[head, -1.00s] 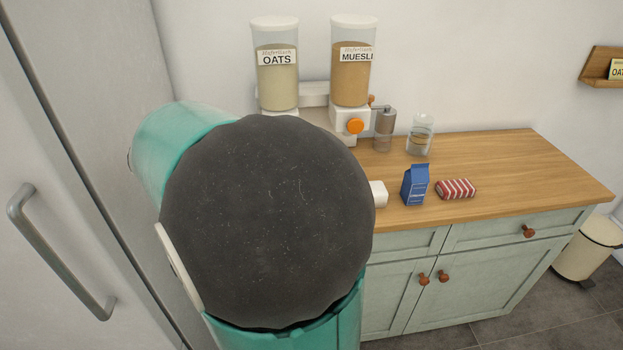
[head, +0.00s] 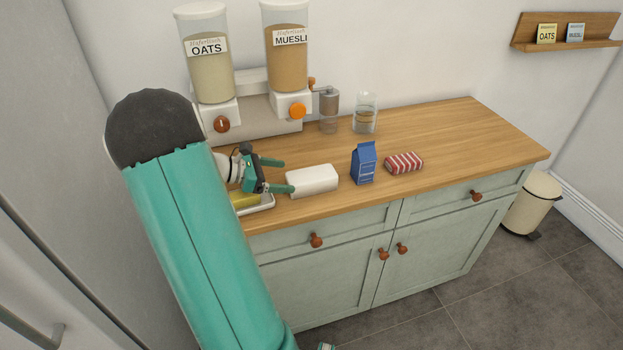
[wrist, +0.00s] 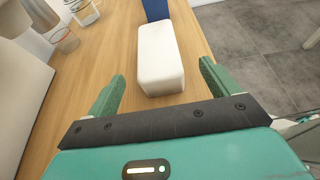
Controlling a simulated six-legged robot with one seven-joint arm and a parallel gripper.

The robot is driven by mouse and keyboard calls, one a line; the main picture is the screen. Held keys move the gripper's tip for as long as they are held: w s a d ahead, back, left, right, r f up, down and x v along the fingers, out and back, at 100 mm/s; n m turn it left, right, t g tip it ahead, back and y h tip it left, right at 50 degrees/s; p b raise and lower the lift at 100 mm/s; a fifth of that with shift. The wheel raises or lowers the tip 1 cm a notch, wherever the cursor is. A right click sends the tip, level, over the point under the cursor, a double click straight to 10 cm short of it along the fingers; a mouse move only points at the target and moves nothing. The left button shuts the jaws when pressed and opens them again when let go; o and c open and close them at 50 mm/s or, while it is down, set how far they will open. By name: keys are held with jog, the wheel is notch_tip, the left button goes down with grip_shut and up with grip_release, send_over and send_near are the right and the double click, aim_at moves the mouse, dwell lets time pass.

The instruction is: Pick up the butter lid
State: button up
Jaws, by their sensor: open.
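The butter lid (head: 312,181) is a white, rounded block-shaped cover lying on the wooden counter. In the wrist view the lid (wrist: 160,58) stands straight ahead, its near end between the tips of the two green fingers, with gaps on both sides. My gripper (head: 286,176) is open and empty at the left end of the lid. It also shows at the bottom of the wrist view (wrist: 162,76). The butter dish (head: 262,208) with yellow butter (head: 243,200) sits left of the lid, partly hidden by my arm.
Behind are the oats dispenser (head: 209,75), the muesli dispenser (head: 287,60), a grinder (head: 329,110) and a glass jar (head: 365,116). The counter's right part (head: 470,140) is clear.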

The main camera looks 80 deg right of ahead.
aim_at(294, 178)
jog(key=x, duration=0.7)
jog(key=shift+d+f, duration=0.15)
jog(key=shift+f, duration=0.2)
jog(key=c, duration=1.2)
jog(key=shift+r, duration=0.1)
